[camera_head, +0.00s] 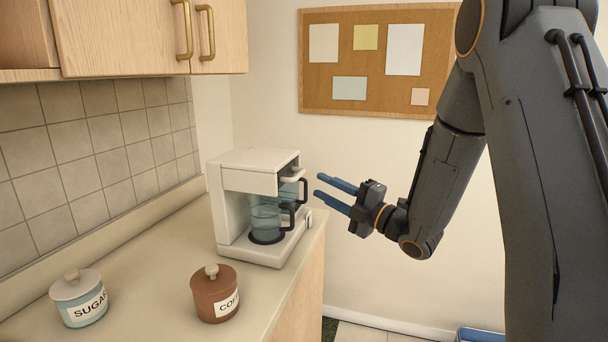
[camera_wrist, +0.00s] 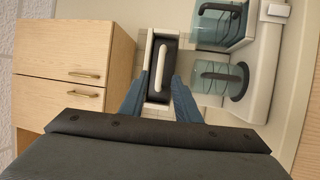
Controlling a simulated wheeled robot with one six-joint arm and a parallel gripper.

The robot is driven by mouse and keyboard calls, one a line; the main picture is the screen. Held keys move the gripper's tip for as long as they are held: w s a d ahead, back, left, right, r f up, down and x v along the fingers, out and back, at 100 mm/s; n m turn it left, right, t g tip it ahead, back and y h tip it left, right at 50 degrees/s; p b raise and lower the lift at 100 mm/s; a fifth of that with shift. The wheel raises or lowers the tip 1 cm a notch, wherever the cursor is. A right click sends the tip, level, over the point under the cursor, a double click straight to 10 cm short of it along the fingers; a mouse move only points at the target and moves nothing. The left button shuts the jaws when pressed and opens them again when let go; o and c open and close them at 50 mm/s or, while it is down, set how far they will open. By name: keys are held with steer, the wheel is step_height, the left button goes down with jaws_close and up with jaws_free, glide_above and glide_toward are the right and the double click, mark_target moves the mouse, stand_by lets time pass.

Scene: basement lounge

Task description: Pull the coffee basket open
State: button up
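The white coffee maker (camera_head: 245,180) stands on the counter near its far end. Its coffee basket shows in the wrist view as a dark front (camera_wrist: 157,87) with a pale bar handle (camera_wrist: 161,66), framed by the white housing. In the head view the handle (camera_head: 291,173) sits high on the machine's right side. My gripper (camera_head: 321,185) is open and empty, to the right of the machine and apart from it. In the wrist view its blue fingers (camera_wrist: 160,80) appear on either side of the handle; the exact gap is unclear.
Teal glass carafes (camera_head: 266,220) with dark handles sit in the machine below the basket. A sugar jar (camera_head: 78,300) and a coffee jar (camera_head: 213,296) stand on the near counter (camera_head: 145,270). Wood cabinets (camera_head: 120,35) hang above. A corkboard (camera_head: 378,60) is on the wall.

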steer(key=p+x, duration=0.2)
steer(key=x, duration=0.5)
steer(key=shift+w+a+p, duration=0.15)
steer(key=shift+a+p, duration=0.05)
steer(key=shift+p, duration=0.1)
steer(key=shift+r, duration=0.1)
jaws_close()
